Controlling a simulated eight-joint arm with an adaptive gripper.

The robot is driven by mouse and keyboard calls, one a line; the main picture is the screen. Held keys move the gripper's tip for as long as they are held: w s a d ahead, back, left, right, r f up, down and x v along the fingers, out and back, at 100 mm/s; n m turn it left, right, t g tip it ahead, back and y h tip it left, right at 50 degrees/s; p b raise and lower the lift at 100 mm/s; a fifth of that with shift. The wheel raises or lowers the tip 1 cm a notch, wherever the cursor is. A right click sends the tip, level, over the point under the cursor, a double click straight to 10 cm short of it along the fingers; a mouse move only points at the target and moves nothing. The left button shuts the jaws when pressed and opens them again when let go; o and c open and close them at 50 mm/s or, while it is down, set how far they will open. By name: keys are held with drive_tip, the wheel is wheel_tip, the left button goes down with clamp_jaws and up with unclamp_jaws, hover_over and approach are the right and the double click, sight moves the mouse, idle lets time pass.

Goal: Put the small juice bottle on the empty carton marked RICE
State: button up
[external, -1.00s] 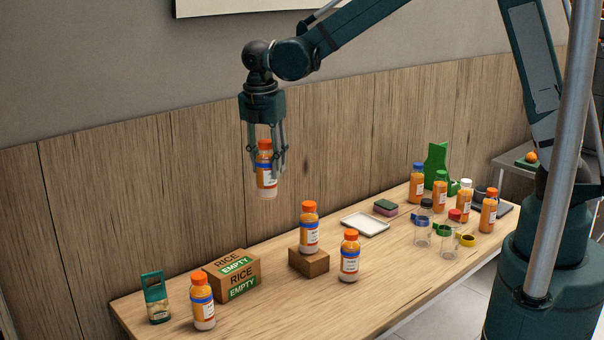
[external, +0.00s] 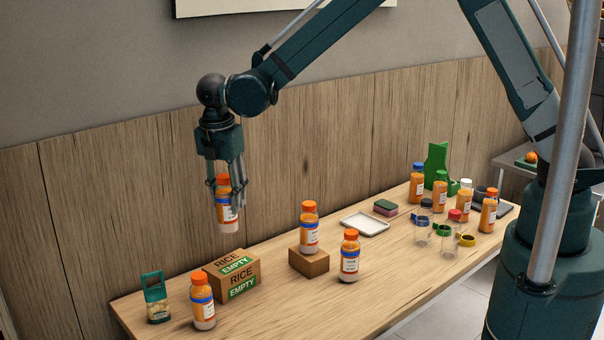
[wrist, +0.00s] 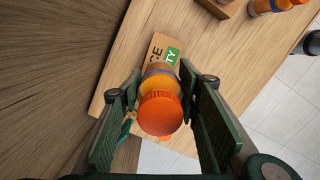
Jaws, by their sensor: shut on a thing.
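My gripper (external: 225,190) is shut on a juice bottle (external: 227,212) with an orange cap. The bottle hangs upright in the air, a little above the carton in the external view. In the wrist view the bottle's orange cap (wrist: 160,113) shows between the two fingers. The cardboard carton marked RICE and EMPTY (external: 217,284) stands on the table near its left end, and its top looks bare. In the wrist view the carton (wrist: 162,48) is partly hidden behind the bottle.
A juice bottle (external: 203,305) stands in front of the carton, and a green-topped packet (external: 157,298) is left of it. Another bottle (external: 309,232) stands on a small brown block (external: 309,262); one more (external: 349,258) stands beside it. Bottles and jars crowd the right end.

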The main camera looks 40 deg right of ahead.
sight(230, 231)
idle(0.3)
drive_tip(key=shift+f, duration=3.15)
drive_tip(key=shift+f+p, duration=0.35)
drive_tip(key=shift+f, duration=1.5)
drive_tip(key=shift+f, duration=0.2)
drive_tip(key=o, duration=1.1)
drive_tip(key=shift+c, duration=0.2)
drive_tip(key=shift+r, duration=0.15)
drive_tip(key=shift+s+a+r+b, duration=0.1)
drive_tip(key=shift+a+r, duration=0.1)
drive_tip(key=shift+r, duration=1.8)
drive_tip(key=shift+s+a+r+b, duration=0.15)
drive_tip(key=shift+a+r, duration=0.1)
drive_tip(key=shift+r, duration=1.8)
drive_tip(key=shift+s+a+r+b, duration=0.1)
drive_tip(key=shift+a+r, duration=0.1)
drive_tip(key=shift+r, duration=1.8)
